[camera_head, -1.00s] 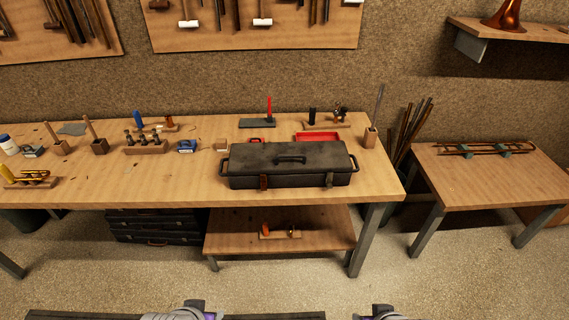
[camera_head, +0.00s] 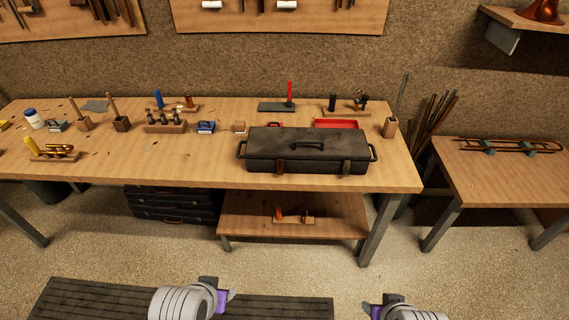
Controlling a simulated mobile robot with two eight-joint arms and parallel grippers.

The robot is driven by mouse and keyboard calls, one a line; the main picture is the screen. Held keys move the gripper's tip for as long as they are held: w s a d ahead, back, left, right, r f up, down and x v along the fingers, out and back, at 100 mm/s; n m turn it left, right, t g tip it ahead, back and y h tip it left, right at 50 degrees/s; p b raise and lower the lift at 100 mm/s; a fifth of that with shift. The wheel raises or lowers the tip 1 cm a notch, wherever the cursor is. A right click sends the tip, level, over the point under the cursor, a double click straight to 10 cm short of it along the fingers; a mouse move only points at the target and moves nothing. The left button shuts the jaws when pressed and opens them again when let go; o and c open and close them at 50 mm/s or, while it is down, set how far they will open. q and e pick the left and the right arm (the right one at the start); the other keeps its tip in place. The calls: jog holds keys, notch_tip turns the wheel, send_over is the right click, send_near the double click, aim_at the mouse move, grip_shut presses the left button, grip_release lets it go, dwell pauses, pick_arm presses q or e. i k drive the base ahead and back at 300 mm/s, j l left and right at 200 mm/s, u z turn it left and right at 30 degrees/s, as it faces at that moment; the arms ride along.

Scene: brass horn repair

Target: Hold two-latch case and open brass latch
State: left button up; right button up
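The two-latch case (camera_head: 308,145) is a long dark case with a top handle and a handle at each end. It lies closed near the right front of the workbench. On its front face, a brass-brown latch (camera_head: 281,167) is at the left and a duller, darker latch (camera_head: 346,168) is at the right. My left gripper (camera_head: 226,296) and my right gripper (camera_head: 372,307) are low at the bottom of the view, over the floor and well short of the bench. Both are apart from the case. Their fingers are too small and partly cut off to tell open from shut.
The workbench (camera_head: 130,173) holds tool blocks, small vises and a red tray (camera_head: 336,124) behind the case. A lower shelf (camera_head: 260,228) holds a small wooden block with parts. A side table (camera_head: 505,185) stands at right. Bench space left of the case's front is clear.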

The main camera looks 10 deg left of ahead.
aim_at(280, 162)
jog(key=i+l+u, duration=0.1)
jog(key=u, duration=0.35)
jog(key=l+u, duration=0.3)
jog(key=u, duration=0.15)
jog(key=l+u, duration=0.25)
jog(key=u, duration=0.25)
jog(key=l+u, duration=0.2)
jog(key=l, duration=0.3)
jog(key=k+l+u, duration=0.2)
jog(key=l, duration=0.85)
jog(key=k+l, duration=0.15)
jog(key=l, duration=0.35)
